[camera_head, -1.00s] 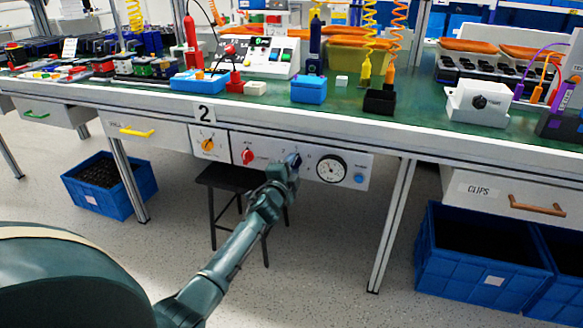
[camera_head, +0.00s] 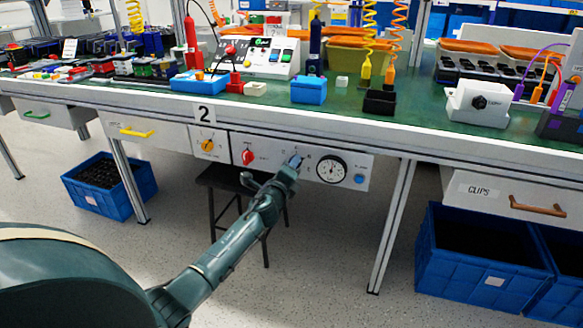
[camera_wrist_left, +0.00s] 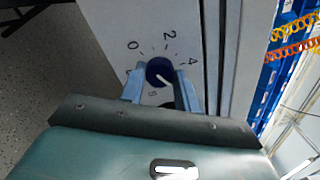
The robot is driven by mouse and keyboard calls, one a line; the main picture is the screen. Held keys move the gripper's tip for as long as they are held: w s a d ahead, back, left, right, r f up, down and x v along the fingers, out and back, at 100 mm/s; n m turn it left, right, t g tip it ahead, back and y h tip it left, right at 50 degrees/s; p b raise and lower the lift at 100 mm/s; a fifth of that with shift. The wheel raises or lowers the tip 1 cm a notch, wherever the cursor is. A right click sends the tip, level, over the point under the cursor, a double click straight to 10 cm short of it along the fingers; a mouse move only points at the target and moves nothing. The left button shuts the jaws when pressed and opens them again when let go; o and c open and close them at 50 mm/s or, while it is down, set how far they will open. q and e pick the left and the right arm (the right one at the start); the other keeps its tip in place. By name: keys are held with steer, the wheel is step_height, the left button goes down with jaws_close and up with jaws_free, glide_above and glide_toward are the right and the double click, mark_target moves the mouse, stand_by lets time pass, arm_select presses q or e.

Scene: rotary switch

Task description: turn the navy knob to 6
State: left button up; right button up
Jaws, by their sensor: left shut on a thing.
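The navy knob (camera_wrist_left: 159,71) is on a light panel (camera_wrist_left: 105,20), with 0, 2 and 4 readable around it in the left wrist view. Its white pointer line slants to the lower right, past the 4. Any further mark in that direction is hidden by my finger. My left gripper (camera_wrist_left: 160,84) has one blue-grey finger on each side of the knob and is shut on it. In the head view my left gripper (camera_head: 296,161) is at the panel and covers most of the knob. My right gripper is not in view.
On the same panel, a red knob (camera_head: 248,157) is to the left, and a round gauge (camera_head: 331,169) and a blue button (camera_head: 359,179) are to the right. The workbench edge (camera_head: 330,129) runs just above; a dark stool (camera_head: 227,180) stands below.

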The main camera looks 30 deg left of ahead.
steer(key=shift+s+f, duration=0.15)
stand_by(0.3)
arm_select(q)
steer(key=o, duration=0.8)
steer(key=shift+o, duration=0.8)
steer(key=p+v, duration=0.3)
steer(key=v, duration=1)
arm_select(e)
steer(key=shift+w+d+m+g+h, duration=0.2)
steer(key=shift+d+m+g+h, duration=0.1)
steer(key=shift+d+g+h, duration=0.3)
arm_select(q)
steer(key=shift+s+f, duration=0.1)
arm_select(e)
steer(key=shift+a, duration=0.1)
